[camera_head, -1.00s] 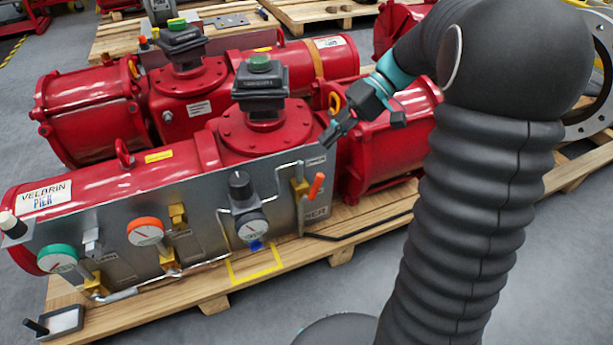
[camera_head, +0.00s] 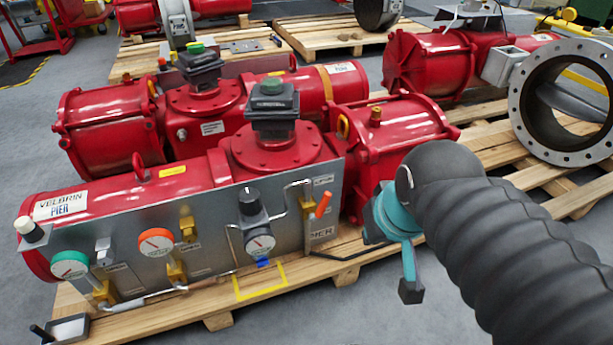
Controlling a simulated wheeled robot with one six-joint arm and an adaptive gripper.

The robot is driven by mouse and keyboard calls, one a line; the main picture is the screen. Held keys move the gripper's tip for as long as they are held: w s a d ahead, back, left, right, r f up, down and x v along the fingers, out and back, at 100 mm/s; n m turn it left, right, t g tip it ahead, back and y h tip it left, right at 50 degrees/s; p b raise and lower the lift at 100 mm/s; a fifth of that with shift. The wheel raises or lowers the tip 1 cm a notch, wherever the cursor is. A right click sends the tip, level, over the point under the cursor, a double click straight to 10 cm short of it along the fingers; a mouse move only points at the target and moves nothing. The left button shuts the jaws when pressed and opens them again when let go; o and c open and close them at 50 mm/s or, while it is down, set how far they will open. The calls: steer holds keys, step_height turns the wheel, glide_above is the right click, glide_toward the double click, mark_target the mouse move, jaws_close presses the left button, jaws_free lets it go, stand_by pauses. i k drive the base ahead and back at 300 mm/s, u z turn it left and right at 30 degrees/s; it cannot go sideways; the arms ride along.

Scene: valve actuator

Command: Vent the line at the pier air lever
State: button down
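The front red actuator (camera_head: 110,188) carries a label reading VELBRIN PIER and has a grey metal panel (camera_head: 215,262) along its front. At the panel's right end, a small orange-red lever (camera_head: 323,205) tilts up to the right from a brass valve (camera_head: 308,209), above the printed word PIER. My gripper (camera_head: 410,291) hangs to the right of the panel, apart from the lever, with a teal wrist above it. Only a dark narrow part of it shows, pointing down, so its finger opening cannot be made out. I see nothing held in it.
The panel also bears a green-rimmed gauge (camera_head: 70,265), an orange-rimmed gauge (camera_head: 156,242) and a black-knobbed regulator (camera_head: 250,204) above another gauge. Thin pipes run between them. A yellow square outline (camera_head: 262,290) marks the pallet below. Grey floor lies in front.

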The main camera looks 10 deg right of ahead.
mark_target(312, 217)
steer(key=k, duration=0.4)
steer(key=u, duration=0.95)
steer(key=i, duration=0.65)
steer(key=z, duration=1.1)
